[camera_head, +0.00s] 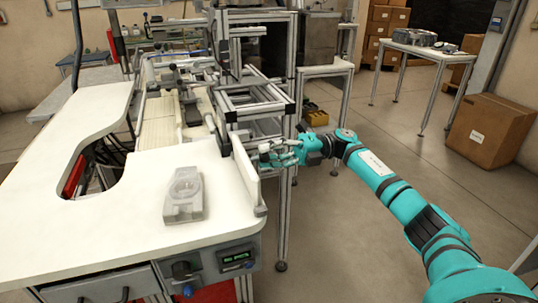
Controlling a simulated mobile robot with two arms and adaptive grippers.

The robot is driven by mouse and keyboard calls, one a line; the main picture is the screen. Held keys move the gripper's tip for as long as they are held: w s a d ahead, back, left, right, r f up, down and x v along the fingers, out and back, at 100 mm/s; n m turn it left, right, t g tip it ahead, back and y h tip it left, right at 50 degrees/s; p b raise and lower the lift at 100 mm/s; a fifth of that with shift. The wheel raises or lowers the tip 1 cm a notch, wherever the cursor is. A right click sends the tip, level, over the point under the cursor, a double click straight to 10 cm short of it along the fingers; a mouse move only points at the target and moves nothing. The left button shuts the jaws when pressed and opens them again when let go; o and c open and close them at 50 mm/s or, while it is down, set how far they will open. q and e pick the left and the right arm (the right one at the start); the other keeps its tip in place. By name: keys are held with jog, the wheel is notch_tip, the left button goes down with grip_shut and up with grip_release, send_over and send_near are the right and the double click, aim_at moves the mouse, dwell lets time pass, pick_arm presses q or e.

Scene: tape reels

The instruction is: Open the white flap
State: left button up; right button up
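The white flap (244,173) is a narrow upright white panel along the right edge of the white worktop (110,225). My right arm reaches in from the lower right. My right gripper (268,153) is just to the right of the flap's far upper part, with its fingers pointing left. I cannot tell whether the fingers touch the flap or how far they are apart. My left gripper is out of the picture.
A grey reel holder (184,195) lies on the worktop left of the flap. A metal frame (255,103) stands just behind the gripper. A control panel (236,258) is below the worktop. Open floor (345,240) lies to the right, with cardboard boxes (490,132) farther off.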

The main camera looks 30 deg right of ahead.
jog(key=o, duration=0.3)
jog(key=shift+o, duration=0.2)
jog(key=v, duration=1.2)
